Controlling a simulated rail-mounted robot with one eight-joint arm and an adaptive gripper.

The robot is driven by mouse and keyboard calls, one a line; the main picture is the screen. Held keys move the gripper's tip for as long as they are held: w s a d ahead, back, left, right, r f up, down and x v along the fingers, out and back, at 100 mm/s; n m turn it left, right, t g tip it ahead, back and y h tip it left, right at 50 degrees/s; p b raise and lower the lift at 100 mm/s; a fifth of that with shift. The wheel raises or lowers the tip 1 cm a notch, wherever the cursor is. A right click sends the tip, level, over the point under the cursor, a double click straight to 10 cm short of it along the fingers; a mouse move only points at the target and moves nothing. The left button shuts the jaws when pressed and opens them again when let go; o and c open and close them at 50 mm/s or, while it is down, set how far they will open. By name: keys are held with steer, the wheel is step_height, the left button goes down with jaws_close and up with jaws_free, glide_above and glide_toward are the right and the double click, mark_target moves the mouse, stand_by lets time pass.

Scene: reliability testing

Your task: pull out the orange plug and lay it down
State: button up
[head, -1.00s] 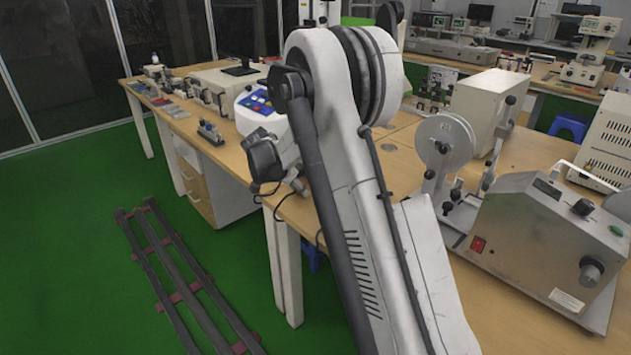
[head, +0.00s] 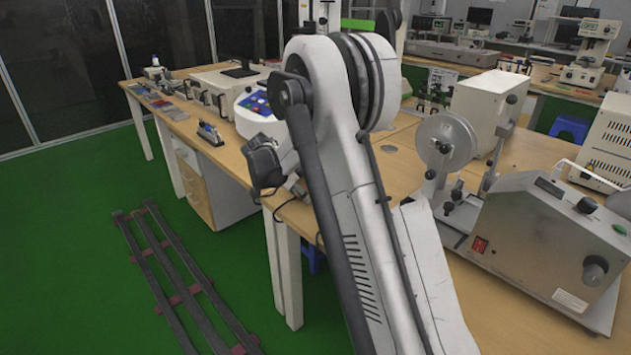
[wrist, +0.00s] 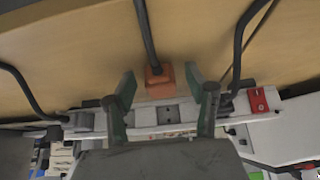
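The orange plug (wrist: 159,83) is a small block with a thick black cable running up from it in the wrist view. It sits at the edge of a pale power strip (wrist: 205,125), just above an empty socket; how deep it is seated cannot be told. My gripper (wrist: 160,88) is open, with one green-grey finger on each side of the plug and gaps between. In the head view my arm covers the plug, and the gripper's fingers cannot be made out.
A red switch or plug (wrist: 259,100) is on the strip at the right. Other black cables (wrist: 243,50) curve down on both sides. The wooden table (head: 395,165) carries a metal reel machine (head: 540,235) and a white box with blue panel (head: 255,110).

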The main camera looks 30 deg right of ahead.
steer(key=shift+r, duration=0.1)
steer(key=v, duration=1.2)
stand_by(0.4)
steer(key=s+a+r+n+t+y+p, duration=0.1)
steer(key=s+a+r+n+y, duration=0.2)
steer(key=s+r, duration=0.45)
steer(key=s+a+r+n+t+p, duration=0.25)
steer(key=s+r+n, duration=0.25)
steer(key=s, duration=0.5)
steer(key=s+a+n+t+y, duration=0.1)
steer(key=s+a+n, duration=0.2)
steer(key=s, duration=0.7)
steer(key=s+a+f+n+t+y+p, duration=0.1)
steer(key=s+a+n, duration=0.3)
steer(key=s, duration=0.6)
steer(key=shift+s+a+n+y+p, duration=0.3)
steer(key=shift+s+a+y, duration=0.15)
steer(key=shift+y, duration=0.25)
